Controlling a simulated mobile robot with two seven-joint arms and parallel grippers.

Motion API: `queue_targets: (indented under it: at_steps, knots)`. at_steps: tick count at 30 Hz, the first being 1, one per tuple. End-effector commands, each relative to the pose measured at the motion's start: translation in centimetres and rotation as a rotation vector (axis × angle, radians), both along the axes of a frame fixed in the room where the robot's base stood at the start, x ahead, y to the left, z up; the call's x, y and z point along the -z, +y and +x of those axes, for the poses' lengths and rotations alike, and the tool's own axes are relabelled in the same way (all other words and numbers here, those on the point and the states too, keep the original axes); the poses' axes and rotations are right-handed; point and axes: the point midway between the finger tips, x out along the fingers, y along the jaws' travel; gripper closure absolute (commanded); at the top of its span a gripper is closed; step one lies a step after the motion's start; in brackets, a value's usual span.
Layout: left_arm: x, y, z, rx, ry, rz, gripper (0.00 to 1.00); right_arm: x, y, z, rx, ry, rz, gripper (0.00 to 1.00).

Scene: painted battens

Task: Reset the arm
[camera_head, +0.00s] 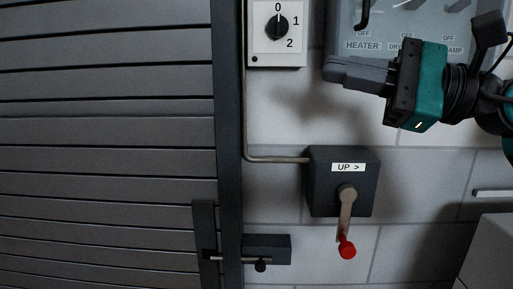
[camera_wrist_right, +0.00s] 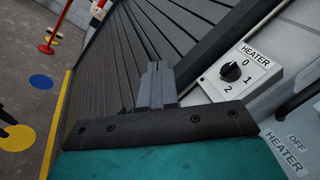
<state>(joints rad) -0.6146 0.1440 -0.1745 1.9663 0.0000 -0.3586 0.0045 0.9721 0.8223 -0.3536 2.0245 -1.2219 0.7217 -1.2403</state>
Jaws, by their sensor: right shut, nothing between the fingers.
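My right gripper (camera_head: 331,70) is at the upper right in the head view, in front of the lower edge of a grey switch panel (camera_head: 385,45). Its fingers are together and empty, pointing left. They also show in the right wrist view (camera_wrist_right: 157,68), with the slatted shutter behind them. My left gripper is not in view. Below the right gripper, a dark box (camera_head: 325,190) labelled "UP >" is on the wall. Its crank (camera_head: 346,210) hangs down and ends in a red knob (camera_head: 347,247). The gripper is apart from the crank.
A rotary switch (camera_head: 277,27) marked 0, 1, 2 is left of the gripper; its knob (camera_wrist_right: 231,72) shows in the wrist view. The slatted shutter (camera_head: 105,120) fills the left. A bolt latch (camera_head: 266,248) sits low beside its frame. Wall between panel and crank box is bare.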

Motion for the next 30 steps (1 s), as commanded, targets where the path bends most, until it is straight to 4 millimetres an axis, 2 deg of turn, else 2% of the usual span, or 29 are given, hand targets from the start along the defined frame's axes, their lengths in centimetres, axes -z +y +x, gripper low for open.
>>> queue_targets:
  at_steps: [1,5,8,11,14,17,18,20,24,25,27,30]
  knots:
    - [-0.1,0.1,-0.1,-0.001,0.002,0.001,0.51,1.6,0.5,0.6,-0.054,0.149,0.115,1.00]
    - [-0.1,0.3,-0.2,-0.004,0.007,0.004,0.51,5.1,0.6,2.1,-0.171,0.528,0.427,1.00]
    - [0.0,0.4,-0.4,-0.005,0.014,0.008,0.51,8.4,0.1,3.5,-0.240,0.824,0.679,1.00]
    - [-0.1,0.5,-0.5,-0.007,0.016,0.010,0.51,12.5,-0.9,4.9,-0.290,1.113,0.944,1.00]
    - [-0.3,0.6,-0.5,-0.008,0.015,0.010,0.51,17.7,-2.2,6.0,-0.323,1.393,1.227,1.00]
    - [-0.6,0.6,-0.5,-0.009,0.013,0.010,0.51,23.9,-3.5,6.3,-0.337,1.652,1.535,1.00]
    - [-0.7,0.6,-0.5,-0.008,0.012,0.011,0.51,26.6,-4.0,6.1,-0.336,1.746,1.664,1.00]
    - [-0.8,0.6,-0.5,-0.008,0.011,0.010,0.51,30.7,-4.6,5.4,-0.332,1.872,1.860,1.00]
    - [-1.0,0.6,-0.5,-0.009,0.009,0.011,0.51,39.7,-5.7,2.5,-0.298,2.080,2.313,1.00]
    - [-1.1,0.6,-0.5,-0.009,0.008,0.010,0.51,41.6,-5.8,1.5,0.272,-2.009,-2.297,1.00]
    - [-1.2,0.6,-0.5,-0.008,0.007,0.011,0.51,46.0,-6.0,-1.1,0.207,-1.787,-2.204,1.00]
    - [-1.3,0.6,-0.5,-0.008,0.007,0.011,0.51,51.1,-6.0,-5.2,0.136,-1.503,-2.085,1.00]
